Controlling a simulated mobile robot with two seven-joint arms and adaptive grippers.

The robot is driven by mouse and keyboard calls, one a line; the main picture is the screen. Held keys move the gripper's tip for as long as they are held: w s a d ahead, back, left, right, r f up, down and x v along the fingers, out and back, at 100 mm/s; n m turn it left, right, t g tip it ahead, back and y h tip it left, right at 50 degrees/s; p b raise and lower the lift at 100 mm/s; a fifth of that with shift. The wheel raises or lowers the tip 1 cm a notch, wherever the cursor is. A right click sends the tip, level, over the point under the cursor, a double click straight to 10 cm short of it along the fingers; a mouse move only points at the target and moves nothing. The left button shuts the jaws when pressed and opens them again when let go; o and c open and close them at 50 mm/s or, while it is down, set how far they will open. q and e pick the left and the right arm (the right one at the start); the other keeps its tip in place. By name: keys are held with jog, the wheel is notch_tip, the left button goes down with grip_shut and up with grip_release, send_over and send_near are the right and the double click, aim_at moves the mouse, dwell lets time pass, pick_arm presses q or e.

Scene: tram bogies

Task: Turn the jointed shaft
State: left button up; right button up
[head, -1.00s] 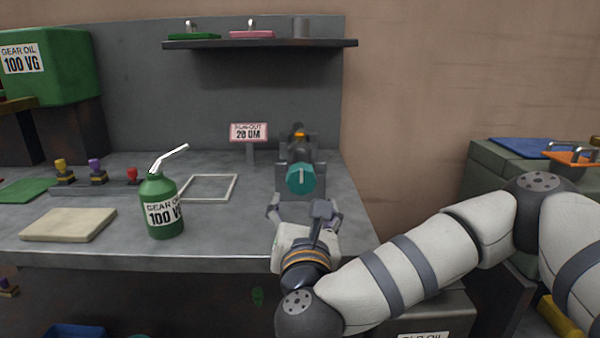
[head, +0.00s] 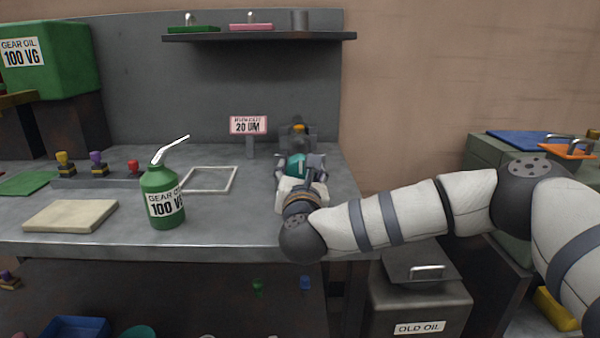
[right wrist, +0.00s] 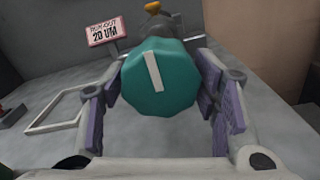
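The jointed shaft lies on the bench at its right end. Its near end is a teal knob (right wrist: 160,78) with a white line, which leans slightly off vertical in the right wrist view. The knob also shows in the head view (head: 295,165), partly hidden by my gripper. A dark shaft body (right wrist: 165,27) with an orange part (right wrist: 152,6) sits behind it. My right gripper (right wrist: 164,112) is open, with its purple pads on either side of the knob and gaps visible. My left gripper is not in view.
A run-out sign (head: 248,125) stands left of the shaft. A green oil can (head: 163,195), a pale pad (head: 70,216) and a white square frame (head: 209,180) lie further left. A shelf (head: 260,37) hangs above. An old oil bin (head: 420,300) stands below right.

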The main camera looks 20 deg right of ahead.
jog(key=c, duration=0.6)
jog(key=shift+o, duration=0.2)
jog(key=shift+n, duration=0.3)
